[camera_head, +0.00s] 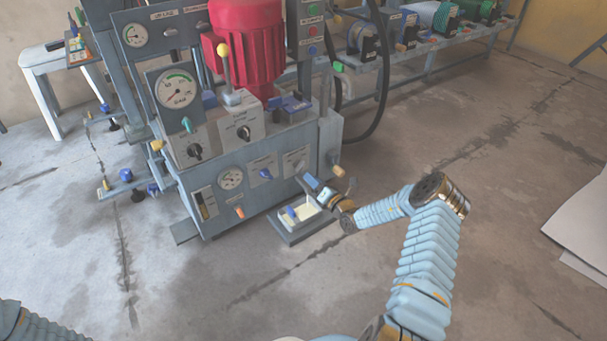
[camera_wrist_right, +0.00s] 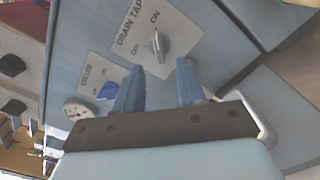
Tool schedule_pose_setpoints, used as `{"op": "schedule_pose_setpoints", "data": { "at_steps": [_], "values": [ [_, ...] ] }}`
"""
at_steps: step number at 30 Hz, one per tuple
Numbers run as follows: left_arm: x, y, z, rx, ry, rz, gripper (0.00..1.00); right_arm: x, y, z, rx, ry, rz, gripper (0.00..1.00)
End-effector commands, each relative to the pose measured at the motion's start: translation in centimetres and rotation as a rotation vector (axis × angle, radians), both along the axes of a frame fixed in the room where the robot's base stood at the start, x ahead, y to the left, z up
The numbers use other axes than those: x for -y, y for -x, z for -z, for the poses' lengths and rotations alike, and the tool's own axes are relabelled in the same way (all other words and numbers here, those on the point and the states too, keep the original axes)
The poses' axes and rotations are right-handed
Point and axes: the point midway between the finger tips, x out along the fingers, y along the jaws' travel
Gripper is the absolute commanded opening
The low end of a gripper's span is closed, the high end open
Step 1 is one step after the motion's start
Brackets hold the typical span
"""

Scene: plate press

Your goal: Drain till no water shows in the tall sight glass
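The drain tap (camera_wrist_right: 158,45) is a grey knob on a white plate marked DRAIN TAP, with ON at its upper right. In the head view its plate (camera_head: 294,160) is low on the right of the press front. My right gripper (camera_head: 311,181) is just in front of it. In the right wrist view my right gripper (camera_wrist_right: 160,82) is open, its blue fingers apart and empty, with the knob beyond the gap. A narrow upright sight glass (camera_head: 204,205) is at the lower left of the front panel; its level is too small to read. My left gripper is out of view.
A blue cooler knob (camera_head: 265,173) is left of the drain plate and shows in the wrist view (camera_wrist_right: 107,90). A grey tray (camera_head: 292,238) with a pale container (camera_head: 303,214) lies below my right gripper.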

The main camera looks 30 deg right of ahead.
Motion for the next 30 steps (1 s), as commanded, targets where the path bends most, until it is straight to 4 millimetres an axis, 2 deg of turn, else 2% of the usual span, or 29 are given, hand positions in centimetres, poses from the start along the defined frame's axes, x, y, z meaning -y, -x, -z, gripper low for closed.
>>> {"op": "schedule_pose_setpoints", "data": {
  "at_steps": [3,9,20,21,28,30],
  "values": [
    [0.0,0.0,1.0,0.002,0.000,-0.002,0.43,-0.3,-2.6,0.3,0.002,0.002,-0.001,0.39],
    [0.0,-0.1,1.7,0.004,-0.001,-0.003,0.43,-0.5,-5.3,0.1,0.001,0.002,-0.002,0.39],
    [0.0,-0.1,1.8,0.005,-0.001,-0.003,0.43,-0.5,-6.1,0.0,-0.001,0.000,-0.001,0.39],
    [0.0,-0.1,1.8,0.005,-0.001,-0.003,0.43,-0.5,-6.1,0.0,-0.001,0.000,-0.002,0.38],
    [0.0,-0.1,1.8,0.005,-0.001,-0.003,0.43,-0.6,-6.0,0.0,-0.001,0.001,-0.001,0.03],
    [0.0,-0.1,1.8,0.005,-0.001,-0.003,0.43,-0.6,-6.0,0.0,-0.001,0.001,-0.001,0.00]
  ]
}}
